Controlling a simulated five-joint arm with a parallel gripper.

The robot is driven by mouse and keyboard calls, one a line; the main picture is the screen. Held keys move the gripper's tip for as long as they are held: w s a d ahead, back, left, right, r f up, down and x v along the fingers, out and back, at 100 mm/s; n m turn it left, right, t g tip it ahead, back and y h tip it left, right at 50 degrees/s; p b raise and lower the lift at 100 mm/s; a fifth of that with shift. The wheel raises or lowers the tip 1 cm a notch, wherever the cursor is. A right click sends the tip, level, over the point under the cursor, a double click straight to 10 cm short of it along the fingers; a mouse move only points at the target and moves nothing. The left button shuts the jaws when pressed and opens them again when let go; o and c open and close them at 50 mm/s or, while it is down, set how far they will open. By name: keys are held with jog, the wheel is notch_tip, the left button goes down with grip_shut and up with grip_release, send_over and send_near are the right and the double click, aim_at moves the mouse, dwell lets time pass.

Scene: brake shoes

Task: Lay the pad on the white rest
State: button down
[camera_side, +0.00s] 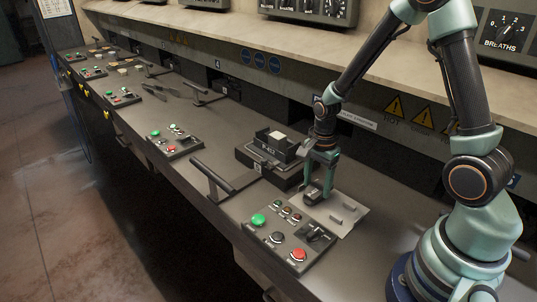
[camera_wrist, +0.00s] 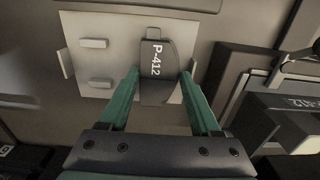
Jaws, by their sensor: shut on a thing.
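The pad (camera_wrist: 157,82) is a dark grey block with tapered corners, marked P-412. In the wrist view it sits between the two green fingers of my gripper (camera_wrist: 159,80), which is shut on it. In the side view my gripper (camera_side: 314,192) is low over a pale plate with pegs (camera_side: 347,212), with the pad (camera_side: 312,195) at its tips. I cannot tell whether the pad touches the plate. In the wrist view the fixture (camera_wrist: 275,118) is at right, marked 412.
A button panel (camera_side: 290,237) with green, black and red buttons lies in front of the plate. A bar handle (camera_side: 211,180) stands left of the fixture. A second panel (camera_side: 174,141) is farther left.

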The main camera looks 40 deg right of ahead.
jog(key=shift+f, duration=0.25)
grip_release()
notch_tip(320, 180, up, 12)
jog(key=s+a+r+n+t, duration=0.2)
jog(key=r+n, duration=0.1)
jog(key=n, duration=0.3)
jog(key=s+a+r+n+t, duration=0.1)
jog(key=s+a+r+n, duration=0.1)
jog(key=r+n, duration=0.2)
jog(key=s+a+r+n+t, duration=0.2)
jog(key=r+n, duration=0.2)
jog(key=n, duration=0.4)
jog(key=shift+a+t, duration=0.25)
jog(key=shift+t, duration=0.05)
